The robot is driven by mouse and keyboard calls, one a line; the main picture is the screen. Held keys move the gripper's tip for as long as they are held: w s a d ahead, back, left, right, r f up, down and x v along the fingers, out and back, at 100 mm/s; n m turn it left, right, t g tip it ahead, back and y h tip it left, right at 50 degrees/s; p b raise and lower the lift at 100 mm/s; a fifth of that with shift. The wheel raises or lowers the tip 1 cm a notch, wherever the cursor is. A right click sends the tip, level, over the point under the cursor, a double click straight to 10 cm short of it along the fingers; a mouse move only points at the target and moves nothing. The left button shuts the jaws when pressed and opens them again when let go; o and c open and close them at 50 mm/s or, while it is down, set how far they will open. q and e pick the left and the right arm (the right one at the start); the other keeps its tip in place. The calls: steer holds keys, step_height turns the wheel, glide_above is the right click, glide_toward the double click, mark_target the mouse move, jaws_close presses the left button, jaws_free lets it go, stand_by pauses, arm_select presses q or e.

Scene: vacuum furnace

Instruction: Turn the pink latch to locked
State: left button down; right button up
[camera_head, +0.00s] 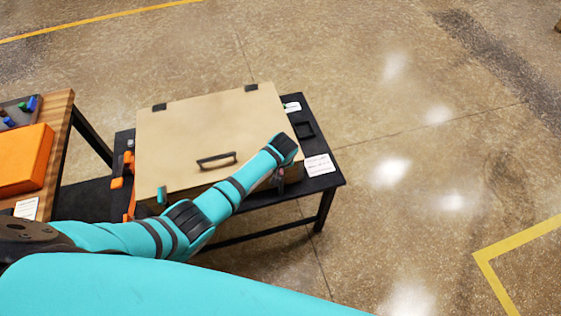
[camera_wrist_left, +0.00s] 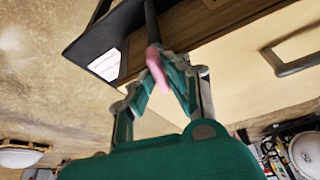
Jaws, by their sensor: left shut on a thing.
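The pink latch (camera_wrist_left: 157,68) is a short pink bar in the left wrist view, on the front edge of a box. My left gripper (camera_wrist_left: 163,78) is shut on it, with its two fingers converging at the latch. In the head view my left gripper (camera_head: 280,180) is at the front right corner of the tan furnace box (camera_head: 205,125), mostly hidden by my teal arm. The latch itself is hard to make out there. The box lid is down and has a dark handle (camera_head: 216,160). My right gripper is not in view.
The box stands on a black table (camera_head: 325,180) with white labels and a dark square frame (camera_head: 304,130). A small teal latch (camera_head: 162,195) is at the box's front left. A wooden table (camera_head: 58,120) with an orange case (camera_head: 22,160) is at left. Floor at right is clear.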

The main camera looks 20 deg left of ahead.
arm_select(q)
steer(key=shift+w+n+y, duration=0.1)
steer(key=shift+n+y, duration=0.4)
steer(key=shift+n, duration=0.8)
steer(key=shift+r, duration=0.1)
steer(key=c, duration=1.3)
jaws_free()
steer(key=shift+c, duration=0.2)
steer(key=shift+g, duration=0.3)
steer(key=shift+d+r, duration=0.1)
steer(key=shift+r, duration=0.1)
steer(key=v, duration=1.1)
steer(key=shift+s+r, duration=0.2)
steer(key=shift+f, duration=0.15)
